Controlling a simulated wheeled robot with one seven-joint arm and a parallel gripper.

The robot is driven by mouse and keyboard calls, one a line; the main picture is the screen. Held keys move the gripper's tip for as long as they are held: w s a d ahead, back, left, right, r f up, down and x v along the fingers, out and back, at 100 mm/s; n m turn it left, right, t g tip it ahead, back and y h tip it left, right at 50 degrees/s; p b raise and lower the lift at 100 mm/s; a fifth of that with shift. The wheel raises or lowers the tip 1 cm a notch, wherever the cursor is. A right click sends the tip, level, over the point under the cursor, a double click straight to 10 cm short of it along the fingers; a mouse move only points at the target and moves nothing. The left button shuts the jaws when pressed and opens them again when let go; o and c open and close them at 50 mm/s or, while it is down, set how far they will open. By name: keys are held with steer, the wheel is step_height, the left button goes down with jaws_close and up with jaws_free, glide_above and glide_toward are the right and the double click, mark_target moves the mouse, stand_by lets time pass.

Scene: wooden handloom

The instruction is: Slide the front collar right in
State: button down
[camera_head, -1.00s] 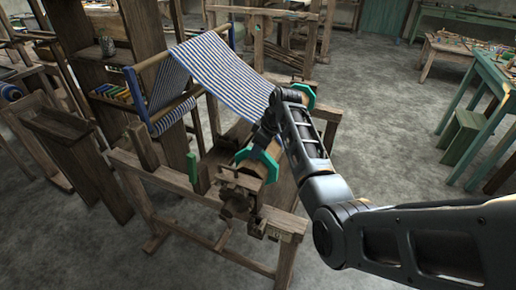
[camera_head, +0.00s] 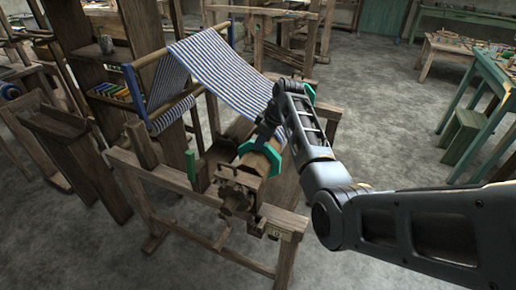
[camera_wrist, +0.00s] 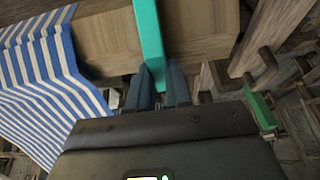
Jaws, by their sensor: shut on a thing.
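The front collar (camera_head: 271,155) is a teal band around the wooden beam (camera_head: 254,164), set in from the beam's near end. In the wrist view the collar (camera_wrist: 149,38) is a teal strip crossing the pale wood. My gripper (camera_wrist: 163,80) is shut on the collar's edge, with a dark finger on either side. In the head view my gripper (camera_head: 268,132) is at the collar and partly hidden by my arm. A second teal collar (camera_head: 309,93) is on the far part of the beam, partly behind my arm.
Blue-and-white striped cloth (camera_head: 222,68) slopes down to the beam. A green upright piece (camera_head: 191,166) stands left of the near end. The loom frame (camera_head: 150,172) surrounds the beam. Open floor (camera_head: 400,130) lies to the right, with a teal table (camera_head: 492,75) beyond.

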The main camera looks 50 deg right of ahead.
steer(key=d+b, duration=0.1)
steer(key=w+d+b, duration=0.1)
steer(key=d, duration=0.1)
steer(key=d+b, duration=0.1)
steer(key=d, duration=0.1)
steer(key=shift+w+f, duration=0.25)
steer(key=shift+w, duration=0.15)
steer(key=shift+w+d+r, duration=0.1)
steer(key=shift+w+d, duration=0.05)
steer(key=shift+d, duration=0.15)
steer(key=shift+d+r, duration=0.2)
steer(key=shift+d, duration=0.1)
steer(key=c, duration=1)
jaws_free()
steer(key=shift+d, duration=0.1)
steer(key=shift+c, duration=0.2)
steer(key=v, duration=0.7)
steer(key=shift+r+b, duration=0.3)
steer(key=shift+b, duration=0.1)
